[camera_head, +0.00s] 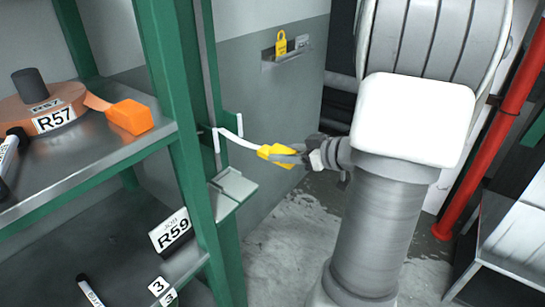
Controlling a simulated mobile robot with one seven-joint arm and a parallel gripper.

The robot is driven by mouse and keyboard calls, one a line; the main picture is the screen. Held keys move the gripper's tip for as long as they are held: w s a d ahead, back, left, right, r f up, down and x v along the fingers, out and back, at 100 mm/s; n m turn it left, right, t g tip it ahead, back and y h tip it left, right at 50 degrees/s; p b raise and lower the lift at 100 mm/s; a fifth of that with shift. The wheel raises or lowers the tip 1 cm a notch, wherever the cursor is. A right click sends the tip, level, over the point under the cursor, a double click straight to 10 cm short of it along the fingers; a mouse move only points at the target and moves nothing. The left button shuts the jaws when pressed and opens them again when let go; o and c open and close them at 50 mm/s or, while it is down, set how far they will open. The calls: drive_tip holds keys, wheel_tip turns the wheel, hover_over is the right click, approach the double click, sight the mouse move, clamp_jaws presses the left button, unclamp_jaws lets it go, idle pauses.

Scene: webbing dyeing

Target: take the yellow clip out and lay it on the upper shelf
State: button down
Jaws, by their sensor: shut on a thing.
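The yellow clip (277,153) is between the fingers of my gripper (292,158), which is shut on it. A white strip (238,140) runs from the clip's left end to a small green bracket (230,128) at the rack's post. I cannot tell whether the clip grips the strip or only touches it. The upper shelf (90,165) is a grey metal board at the left, apart from my gripper and nearer the camera.
The upper shelf bears a roll marked R57 (52,116), an orange clip (130,117) and a marker (8,155). Its front middle is bare. A green post (185,110) stands between shelf and gripper. A grey ledge (232,190) sits below the strip. A red pipe (490,150) stands right.

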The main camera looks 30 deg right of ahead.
drive_tip(key=w+a+f+b, duration=0.1)
drive_tip(key=w+a+f, duration=0.1)
drive_tip(key=w+a+f+b, duration=0.2)
drive_tip(key=w+a, duration=0.1)
drive_tip(key=w+a+f+b, duration=0.1)
drive_tip(key=w+a+f, duration=0.1)
drive_tip(key=w, duration=0.1)
drive_tip(key=shift+a+f, duration=0.15)
drive_tip(key=shift+a, duration=0.05)
drive_tip(key=shift+w+a+f, duration=0.1)
drive_tip(key=shift+w+a, duration=0.1)
drive_tip(key=shift+w, duration=0.05)
drive_tip(key=shift+a, duration=0.1)
drive_tip(key=shift+r+p, duration=5.5)
drive_tip(key=shift+r, duration=3.2)
drive_tip(key=s+d+p, duration=0.4)
drive_tip(key=s, duration=0.6)
drive_tip(key=shift+f, duration=0.2)
drive_tip(key=shift+s+d, duration=0.1)
